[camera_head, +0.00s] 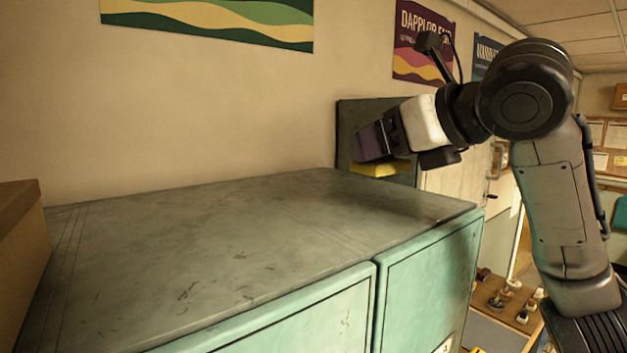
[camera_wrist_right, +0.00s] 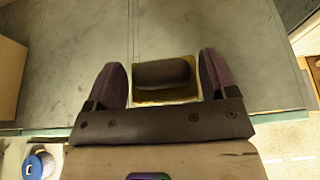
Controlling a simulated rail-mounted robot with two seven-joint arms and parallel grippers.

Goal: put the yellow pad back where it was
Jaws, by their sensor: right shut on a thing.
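The yellow pad (camera_head: 380,168) is under my right gripper (camera_head: 368,146) in the head view, by the far right edge of the cabinet top. In the right wrist view the pad (camera_wrist_right: 165,96) lies between the two purple fingers of my right gripper (camera_wrist_right: 160,70), with a dark block or grip on its upper face. The right gripper is shut on it. I cannot tell for sure whether the pad touches the surface below. My left gripper is not in view.
The green cabinet's grey top (camera_head: 230,230) is bare and wide. A brown box (camera_head: 20,235) stands at its left end. A dark upright panel (camera_head: 347,125) is behind the gripper. A shelf with small items (camera_head: 510,300) is low at the right. A blue-capped container (camera_wrist_right: 40,165) shows at the lower left.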

